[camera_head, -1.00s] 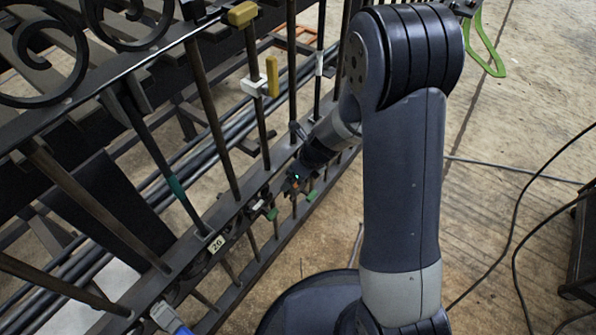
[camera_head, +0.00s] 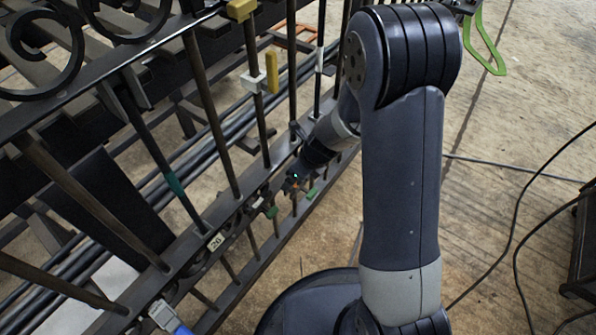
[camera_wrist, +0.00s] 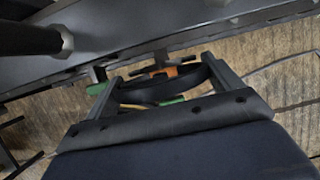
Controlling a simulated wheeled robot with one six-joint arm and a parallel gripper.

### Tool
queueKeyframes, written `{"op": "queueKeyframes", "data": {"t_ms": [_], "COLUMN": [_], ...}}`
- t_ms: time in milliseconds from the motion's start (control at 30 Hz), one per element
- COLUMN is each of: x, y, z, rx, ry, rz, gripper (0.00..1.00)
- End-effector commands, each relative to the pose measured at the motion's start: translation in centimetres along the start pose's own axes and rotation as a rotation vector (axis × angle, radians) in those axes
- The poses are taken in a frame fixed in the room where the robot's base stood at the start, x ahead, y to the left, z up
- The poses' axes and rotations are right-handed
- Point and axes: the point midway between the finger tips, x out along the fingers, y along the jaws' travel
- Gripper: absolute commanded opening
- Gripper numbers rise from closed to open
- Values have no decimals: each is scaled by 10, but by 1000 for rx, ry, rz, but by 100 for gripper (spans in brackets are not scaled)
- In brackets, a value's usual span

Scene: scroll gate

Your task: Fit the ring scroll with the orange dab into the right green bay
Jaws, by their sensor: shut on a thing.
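The ring scroll (camera_wrist: 152,90) is a dark ring with an orange dab (camera_wrist: 178,72). In the wrist view it lies between the two fingers of my gripper (camera_wrist: 163,84), which is shut on it. In the head view my gripper (camera_head: 294,184) is at the gate's lower rails, and a speck of orange shows there. One green mark (camera_head: 271,212) is left of the gripper and another green mark (camera_head: 311,193) is right of it. The wrist view shows a green piece by the left finger (camera_wrist: 97,88) and one below the ring (camera_wrist: 172,100). I cannot tell whether the ring touches a bay.
The dark metal gate (camera_head: 190,262) with upright bars fills the left. A yellow-handled clamp (camera_head: 271,72), a tag reading 26 (camera_head: 214,242) and a blue clamp (camera_head: 165,316) are on it. Black cables (camera_head: 520,240) lie on the bare floor at the right.

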Motion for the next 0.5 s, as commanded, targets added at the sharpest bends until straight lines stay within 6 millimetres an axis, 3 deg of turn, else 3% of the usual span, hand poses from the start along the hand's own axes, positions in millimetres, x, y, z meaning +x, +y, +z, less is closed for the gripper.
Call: {"op": "queueKeyframes", "data": {"t_ms": [500], "x": [6], "y": [0], "z": [-2], "rx": [0], "ry": [0], "rz": [0], "gripper": [55]}}
